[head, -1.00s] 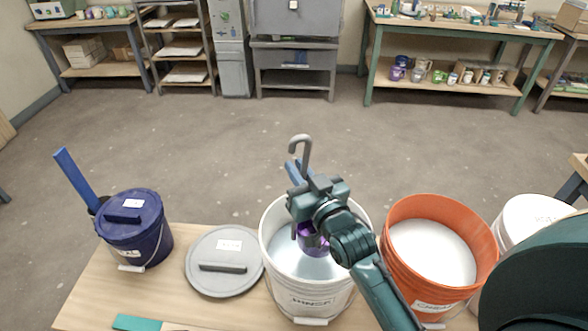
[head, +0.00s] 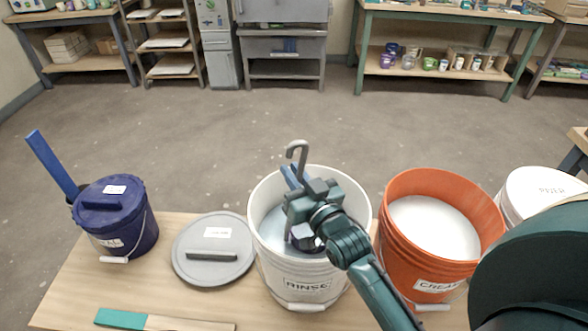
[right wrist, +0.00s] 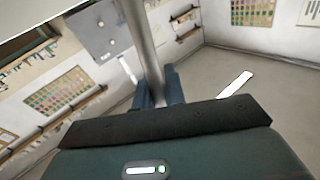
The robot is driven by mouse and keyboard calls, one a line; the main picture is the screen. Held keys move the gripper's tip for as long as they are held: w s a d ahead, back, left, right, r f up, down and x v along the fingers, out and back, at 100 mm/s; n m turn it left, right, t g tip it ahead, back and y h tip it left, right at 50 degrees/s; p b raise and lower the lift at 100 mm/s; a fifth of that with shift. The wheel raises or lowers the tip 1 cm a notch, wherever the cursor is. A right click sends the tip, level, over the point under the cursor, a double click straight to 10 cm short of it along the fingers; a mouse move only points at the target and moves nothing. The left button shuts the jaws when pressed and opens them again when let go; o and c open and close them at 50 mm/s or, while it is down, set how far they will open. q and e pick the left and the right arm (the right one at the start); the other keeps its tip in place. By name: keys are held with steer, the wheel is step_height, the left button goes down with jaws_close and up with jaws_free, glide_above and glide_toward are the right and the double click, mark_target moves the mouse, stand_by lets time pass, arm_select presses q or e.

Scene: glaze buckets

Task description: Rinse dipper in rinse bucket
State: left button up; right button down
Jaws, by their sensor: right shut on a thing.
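The dipper (head: 298,150) has a grey metal handle with a hooked top. My right gripper (head: 298,188) is shut on its handle, above the open white bucket labelled RINSE (head: 306,284). The dipper's lower end is down inside the bucket, mostly hidden by my gripper and arm; a dark part shows near the blue-grey liquid (head: 268,226). How deep it sits I cannot tell. In the right wrist view the dipper's handle (right wrist: 141,40) runs up from between the blue-grey fingers (right wrist: 158,88). My left gripper is not in view.
An orange bucket (head: 398,250) of white glaze stands close right, with a white bucket (head: 535,190) beyond. A grey lid (head: 188,270) lies left on the wooden table (head: 85,290). A lidded blue bucket (head: 135,225) stands farther left. A teal-and-wood stick (head: 165,320) lies in front.

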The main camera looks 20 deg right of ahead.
arm_select(q)
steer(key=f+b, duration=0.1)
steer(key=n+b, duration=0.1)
steer(key=b, duration=0.1)
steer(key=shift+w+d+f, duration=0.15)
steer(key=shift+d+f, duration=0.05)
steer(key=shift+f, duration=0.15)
arm_select(e)
step_height(320, 180, down, 6)
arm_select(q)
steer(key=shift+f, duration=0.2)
arm_select(e)
steer(key=shift+a+f, duration=0.1)
steer(key=shift+f, duration=0.05)
stand_by(0.5)
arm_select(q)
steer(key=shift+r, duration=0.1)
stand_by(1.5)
